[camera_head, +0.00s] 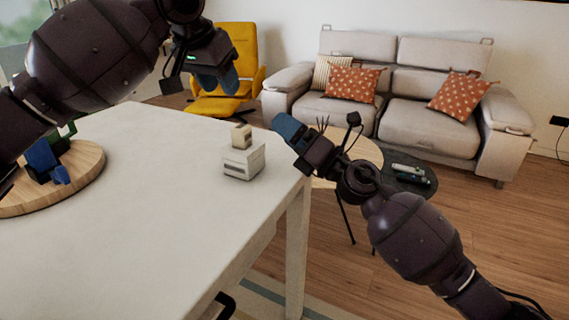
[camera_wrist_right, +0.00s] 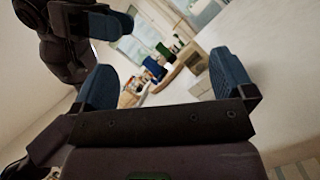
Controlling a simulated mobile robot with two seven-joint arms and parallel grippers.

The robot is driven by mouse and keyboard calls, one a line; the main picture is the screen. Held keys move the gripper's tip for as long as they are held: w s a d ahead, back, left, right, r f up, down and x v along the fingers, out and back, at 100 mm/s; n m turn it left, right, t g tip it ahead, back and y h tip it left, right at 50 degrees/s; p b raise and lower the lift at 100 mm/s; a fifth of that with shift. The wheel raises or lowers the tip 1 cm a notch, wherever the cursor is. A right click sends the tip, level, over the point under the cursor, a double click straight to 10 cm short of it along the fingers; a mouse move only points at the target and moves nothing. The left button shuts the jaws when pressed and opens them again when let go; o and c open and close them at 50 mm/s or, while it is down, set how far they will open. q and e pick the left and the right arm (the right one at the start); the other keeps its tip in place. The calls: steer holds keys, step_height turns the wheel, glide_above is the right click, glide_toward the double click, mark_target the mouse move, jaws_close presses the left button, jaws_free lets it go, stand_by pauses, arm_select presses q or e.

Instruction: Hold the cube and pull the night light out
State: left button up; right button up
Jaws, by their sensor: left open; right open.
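The cube (camera_head: 243,162), a small white block with a dark slot in its front, stands on the table near its right edge. The night light (camera_head: 242,137), a small beige block with a dark slot, sits upright on top of it. My left gripper (camera_head: 217,80) is open and empty, above and left of the pair. My right gripper (camera_head: 290,130) is open and empty, right of the pair and apart from it. Its two blue fingers (camera_wrist_right: 165,82) are spread wide in the right wrist view. Pale blocks between them there are too small to name surely.
The white table (camera_head: 130,220) is bare around the cube. A round wooden board (camera_head: 88,178) with blue and green items lies at its left. Beyond stand a yellow chair (camera_head: 240,55), a grey sofa (camera_head: 425,130) and a dark side table (camera_head: 425,190).

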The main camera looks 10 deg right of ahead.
mark_target(243, 152)
steer(key=f+n+g, duration=0.1)
steer(key=f+n, duration=0.1)
steer(key=n, duration=0.1)
steer(key=w+f+n+g+h, duration=0.1)
steer(key=f+n, duration=0.2)
steer(key=f+n+g, duration=0.2)
steer(key=shift+w+a+f+n+h, duration=0.25)
steer(key=shift+w+a+n+h, duration=0.05)
steer(key=shift+n+h, duration=0.1)
steer(key=shift+s+a+f+n+g, duration=0.1)
steer(key=shift+s+f+n+g, duration=0.15)
steer(key=shift+n, duration=0.25)
steer(key=shift+x, duration=5.45)
steer(key=shift+c, duration=0.2)
steer(key=c, duration=1)
